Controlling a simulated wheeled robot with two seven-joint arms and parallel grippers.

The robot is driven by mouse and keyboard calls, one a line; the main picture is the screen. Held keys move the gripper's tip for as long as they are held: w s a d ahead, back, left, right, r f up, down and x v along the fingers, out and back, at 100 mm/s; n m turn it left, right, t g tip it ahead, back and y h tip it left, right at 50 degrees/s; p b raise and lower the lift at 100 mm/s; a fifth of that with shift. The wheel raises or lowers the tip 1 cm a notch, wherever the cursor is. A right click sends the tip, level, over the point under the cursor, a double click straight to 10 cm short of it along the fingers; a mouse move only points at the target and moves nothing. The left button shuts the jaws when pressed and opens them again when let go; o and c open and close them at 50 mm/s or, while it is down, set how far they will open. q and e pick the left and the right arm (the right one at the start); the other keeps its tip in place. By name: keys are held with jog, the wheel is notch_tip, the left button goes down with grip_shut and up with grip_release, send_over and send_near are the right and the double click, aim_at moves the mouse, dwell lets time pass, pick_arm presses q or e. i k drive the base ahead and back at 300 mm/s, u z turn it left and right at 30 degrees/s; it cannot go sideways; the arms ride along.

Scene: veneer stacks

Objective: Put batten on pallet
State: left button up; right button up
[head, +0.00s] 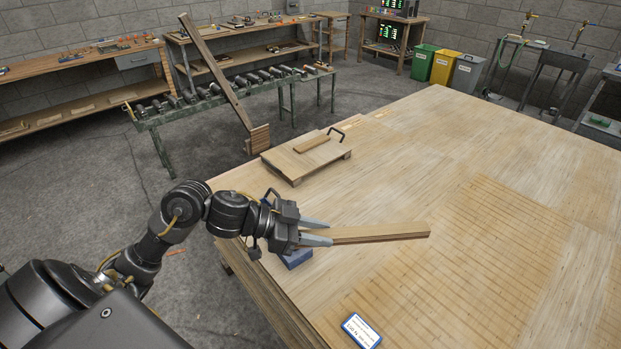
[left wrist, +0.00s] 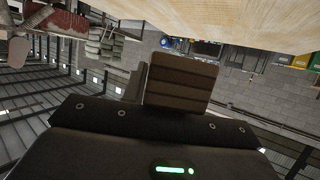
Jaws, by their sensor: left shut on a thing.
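The long, thin wooden batten (head: 385,233) is in my left gripper (head: 317,231), which is shut on its near end. The batten points right over the table; I cannot tell how high it is above the surface. The pallet (head: 286,164), a low wooden board with a black handle, sits at the table's left edge, beyond my gripper. A short wooden piece (head: 312,144) lies on top of it. In the left wrist view a brown striped block (left wrist: 181,83) stands in the middle; I cannot tell whether it is the batten. My right gripper is not in view.
The big wooden table (head: 450,150) is mostly clear to the right. A blue block (head: 297,259) lies under my left gripper. A blue-edged label (head: 361,331) lies near the front. A roller conveyor (head: 230,95) and a leaning plank (head: 215,70) stand beyond the table.

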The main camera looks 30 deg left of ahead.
aim_at(296, 157)
jog(key=k, duration=0.4)
jog(key=u, duration=2.25)
jog(key=i, duration=6.1)
jog(key=z, duration=2.6)
